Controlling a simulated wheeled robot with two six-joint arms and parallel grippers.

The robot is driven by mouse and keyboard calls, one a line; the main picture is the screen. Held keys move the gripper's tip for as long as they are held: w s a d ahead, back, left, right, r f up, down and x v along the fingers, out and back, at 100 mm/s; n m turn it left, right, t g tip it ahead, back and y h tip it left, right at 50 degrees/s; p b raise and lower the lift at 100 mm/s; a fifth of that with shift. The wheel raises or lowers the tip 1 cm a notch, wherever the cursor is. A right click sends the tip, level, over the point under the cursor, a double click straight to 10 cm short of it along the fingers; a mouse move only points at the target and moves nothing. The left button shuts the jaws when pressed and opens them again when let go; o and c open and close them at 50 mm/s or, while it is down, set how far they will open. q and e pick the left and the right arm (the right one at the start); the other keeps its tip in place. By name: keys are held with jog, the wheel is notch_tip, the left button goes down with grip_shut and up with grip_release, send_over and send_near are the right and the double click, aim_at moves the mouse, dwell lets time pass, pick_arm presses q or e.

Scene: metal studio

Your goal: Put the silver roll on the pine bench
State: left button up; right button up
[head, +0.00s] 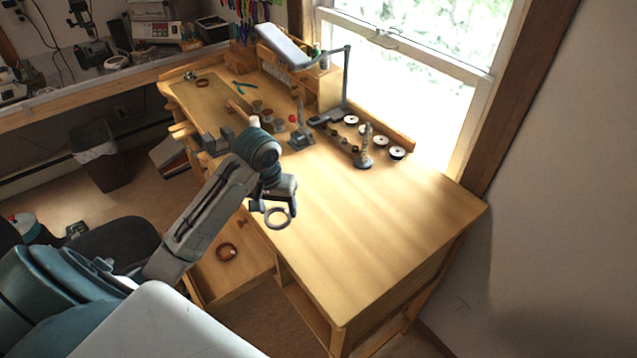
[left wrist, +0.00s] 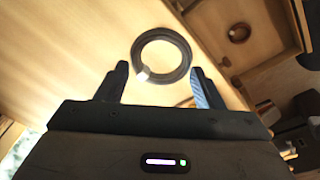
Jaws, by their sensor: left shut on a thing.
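The silver roll (head: 277,229) is a dark grey ring with an open middle. My left gripper (head: 273,206) is shut on it and holds it near the left front edge of the pine bench (head: 385,225). In the left wrist view, the roll (left wrist: 184,53) shows between and just beyond the fingertips of the left gripper (left wrist: 160,70), with a pale patch on its rim. The pale wood of the bench lies behind it in that view. I cannot tell the exact gap between roll and bench top. My right gripper is not in view.
A copper-coloured ring (head: 228,252) lies in the pulled-out tray (head: 245,275) below the bench top. A desk lamp (head: 346,85), several spools (head: 397,153) and small tools stand toward the back. The front right of the bench top is clear. A window is behind.

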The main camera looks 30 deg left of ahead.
pick_arm(q)
jog(key=w, duration=0.5)
jog(key=shift+w+d, duration=0.2)
jog(key=shift+d, duration=0.1)
jog(key=w, duration=0.2)
jog(key=w+p, duration=0.1)
jog(key=w+f+p, duration=0.1)
jog(key=w, duration=0.1)
jog(key=shift+w+d, duration=0.1)
jog(key=shift+w, duration=0.5)
jog(key=shift+w+p, duration=0.45)
jog(key=shift+w, duration=0.05)
notch_tip(320, 180, down, 3)
jog(key=shift+r+p, duration=0.15)
jog(key=shift+p, duration=0.75)
jog(key=shift+s+f, duration=0.1)
jog(key=shift+f, duration=0.5)
jog(key=o, duration=1.2)
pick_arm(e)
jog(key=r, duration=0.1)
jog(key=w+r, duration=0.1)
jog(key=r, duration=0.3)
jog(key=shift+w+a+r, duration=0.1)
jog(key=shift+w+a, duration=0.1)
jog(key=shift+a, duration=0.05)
